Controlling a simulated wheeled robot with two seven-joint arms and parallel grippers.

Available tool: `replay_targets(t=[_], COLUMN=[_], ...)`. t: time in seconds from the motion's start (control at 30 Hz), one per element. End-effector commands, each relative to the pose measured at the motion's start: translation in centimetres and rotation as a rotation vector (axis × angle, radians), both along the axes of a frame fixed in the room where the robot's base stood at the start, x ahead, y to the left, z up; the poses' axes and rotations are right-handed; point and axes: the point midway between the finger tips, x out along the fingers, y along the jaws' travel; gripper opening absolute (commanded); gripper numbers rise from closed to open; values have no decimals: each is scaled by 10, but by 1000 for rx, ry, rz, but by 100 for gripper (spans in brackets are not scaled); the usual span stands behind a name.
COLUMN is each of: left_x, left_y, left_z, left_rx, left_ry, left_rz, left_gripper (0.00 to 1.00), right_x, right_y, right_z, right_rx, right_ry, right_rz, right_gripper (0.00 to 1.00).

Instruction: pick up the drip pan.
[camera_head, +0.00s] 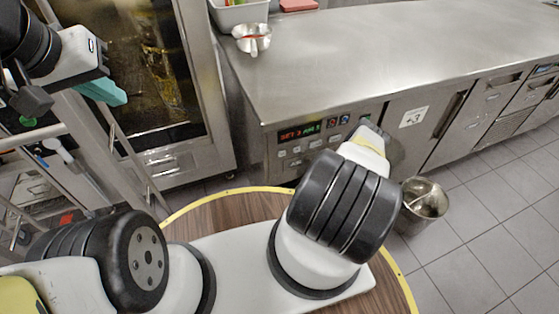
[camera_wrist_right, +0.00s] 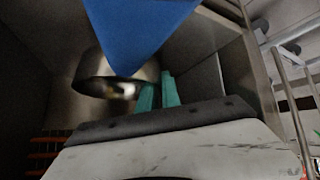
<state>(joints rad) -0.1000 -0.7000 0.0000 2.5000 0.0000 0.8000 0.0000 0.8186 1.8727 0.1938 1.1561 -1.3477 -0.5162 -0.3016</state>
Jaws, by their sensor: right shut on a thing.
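A round metal vessel, which I take for the drip pan (camera_wrist_right: 92,87), shows in the right wrist view with its dark opening toward the camera. My right gripper (camera_wrist_right: 158,94) has its teal fingers at the right side of its wall, shut on it. In the head view my right gripper is hidden behind its own arm. A metal pot (camera_head: 427,204) shows there just right of that arm; I cannot tell if it is the same vessel. My left gripper (camera_head: 103,92) is at the upper left, a teal finger showing; its opening is unclear.
A glass-door oven (camera_head: 150,70) stands at the left. A round wooden top (camera_head: 225,212) is below my arm. A blue shape (camera_wrist_right: 135,25) blocks part of the wrist view. Tiled floor at right is clear.

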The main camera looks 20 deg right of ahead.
Motion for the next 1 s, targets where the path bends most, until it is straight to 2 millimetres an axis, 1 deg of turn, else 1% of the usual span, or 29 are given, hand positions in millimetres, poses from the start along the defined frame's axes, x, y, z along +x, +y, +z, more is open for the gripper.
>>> replay_targets(t=[0.13,0.17,0.37,0.8,1.0], left_x=[0,0,0,0,0], left_y=[0,0,0,0,0], left_z=[0,0,0,0,0], left_rx=[0,0,0,0,0], left_ry=[0,0,0,0,0], left_rz=[0,0,0,0,0], left_gripper=[0,0,0,0,0], right_x=[1,-2,-25,-82,-105], right_y=[-1,-2,-11,-34,-43], right_z=[16,16,17,23,25], right_rx=[0,0,0,0,0], right_ry=[-1,0,1,1,0], right_rz=[-1,0,-2,-2,-1], right_gripper=[0,0,0,0,0])
